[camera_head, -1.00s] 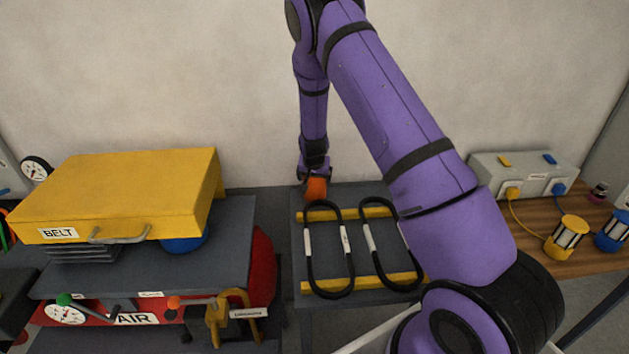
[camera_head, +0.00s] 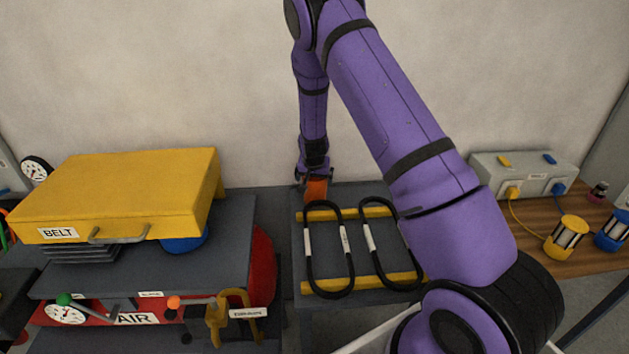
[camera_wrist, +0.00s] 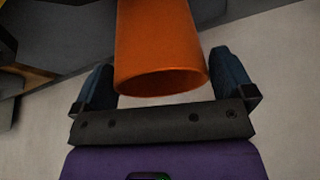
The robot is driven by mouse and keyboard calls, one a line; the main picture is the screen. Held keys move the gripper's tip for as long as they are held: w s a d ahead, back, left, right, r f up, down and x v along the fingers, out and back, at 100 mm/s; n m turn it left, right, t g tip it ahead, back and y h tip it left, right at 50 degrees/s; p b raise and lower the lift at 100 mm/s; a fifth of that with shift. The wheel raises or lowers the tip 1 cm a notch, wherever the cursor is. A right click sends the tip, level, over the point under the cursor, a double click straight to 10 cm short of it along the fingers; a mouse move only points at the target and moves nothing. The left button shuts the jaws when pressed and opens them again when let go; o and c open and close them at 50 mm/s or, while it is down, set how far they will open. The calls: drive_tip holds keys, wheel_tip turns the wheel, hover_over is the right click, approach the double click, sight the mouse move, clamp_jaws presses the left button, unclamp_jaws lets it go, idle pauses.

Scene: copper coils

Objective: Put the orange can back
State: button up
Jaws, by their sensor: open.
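The orange can (camera_head: 316,190) stands at the back of the dark grey table, behind the left black coil, below my gripper (camera_head: 313,177). In the wrist view the orange can (camera_wrist: 160,45) is a plain hollow cylinder with its rim toward my palm. My gripper (camera_wrist: 166,75) is open, with one dark blue finger on each side of the can. Gaps show between the can and both fingers. My arm hides part of the table's right side.
Two black coils (camera_head: 308,245) lie across yellow bars (camera_head: 360,283) in front of the can. A yellow BELT box (camera_head: 130,190) is at left. A wooden table (camera_head: 550,262) at right holds a yellow lantern (camera_head: 566,238) and a grey socket box (camera_head: 525,172). The wall is close behind.

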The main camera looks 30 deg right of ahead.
drive_tip(key=s+a+r+n+y, duration=0.1)
drive_tip(key=s+a+r, duration=0.2)
drive_tip(key=s+r, duration=0.6)
drive_tip(key=s+a+r+n+y, duration=0.15)
drive_tip(key=s+r, duration=0.25)
drive_tip(key=r, duration=0.9)
drive_tip(key=s+a+r+n, duration=0.1)
drive_tip(key=s+a+r, duration=0.2)
drive_tip(key=s+r, duration=0.65)
drive_tip(key=s+a+r+n, duration=0.1)
drive_tip(key=s+r, duration=0.2)
drive_tip(key=s, duration=0.4)
drive_tip(key=s+r+n, duration=0.1)
drive_tip(key=s+r, duration=0.2)
drive_tip(key=s, duration=0.4)
drive_tip(key=s+a+r+n+t, duration=0.1)
drive_tip(key=s+r+n, duration=0.1)
drive_tip(key=s, duration=0.5)
drive_tip(key=shift+a+r, duration=0.35)
drive_tip(key=shift+r, duration=0.45)
